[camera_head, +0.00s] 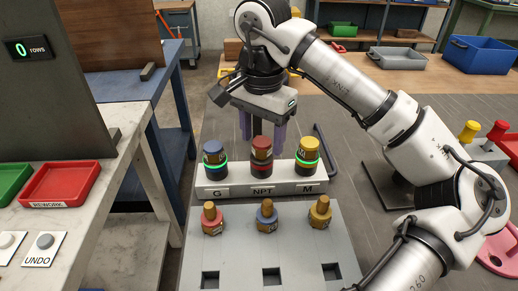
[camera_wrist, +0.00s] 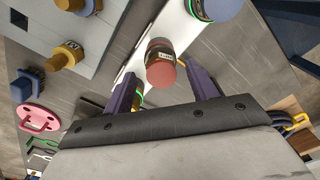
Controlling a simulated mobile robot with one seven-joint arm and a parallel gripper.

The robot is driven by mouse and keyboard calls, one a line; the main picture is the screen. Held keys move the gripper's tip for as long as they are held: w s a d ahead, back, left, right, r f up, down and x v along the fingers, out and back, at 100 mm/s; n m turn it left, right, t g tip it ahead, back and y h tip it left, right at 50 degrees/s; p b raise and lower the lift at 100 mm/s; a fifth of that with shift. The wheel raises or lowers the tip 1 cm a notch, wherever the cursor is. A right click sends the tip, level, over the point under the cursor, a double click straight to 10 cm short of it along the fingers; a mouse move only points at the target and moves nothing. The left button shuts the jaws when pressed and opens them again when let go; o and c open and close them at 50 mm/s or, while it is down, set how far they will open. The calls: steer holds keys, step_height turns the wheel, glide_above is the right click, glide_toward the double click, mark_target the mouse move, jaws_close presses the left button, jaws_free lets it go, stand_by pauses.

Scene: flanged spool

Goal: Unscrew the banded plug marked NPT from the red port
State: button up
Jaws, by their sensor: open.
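The red-topped plug (camera_head: 262,148) sits upright in the middle port of a white block, above the NPT label (camera_head: 263,191). Its dark body has a red band low down. In the wrist view the plug (camera_wrist: 161,72) shows its round red top and a small pale label on its side. My gripper (camera_head: 262,132) is open and points down, behind or above this plug. In the wrist view my gripper's purple fingers (camera_wrist: 161,80) appear on either side of the plug, with gaps on both sides. How far the fingertips are above it is unclear.
A blue-topped plug (camera_head: 213,154) at G and a yellow-topped plug (camera_head: 307,152) at M, both ringed green, flank it closely. A grey plate (camera_head: 240,248) with three brass-knobbed pieces and square holes lies in front. A red tray (camera_head: 62,184) is at left.

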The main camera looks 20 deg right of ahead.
mark_target(262, 142)
step_height(262, 142, up, 14)
steer(key=p, duration=1)
steer(key=shift+p, duration=0.4)
steer(key=shift+f, duration=0.15)
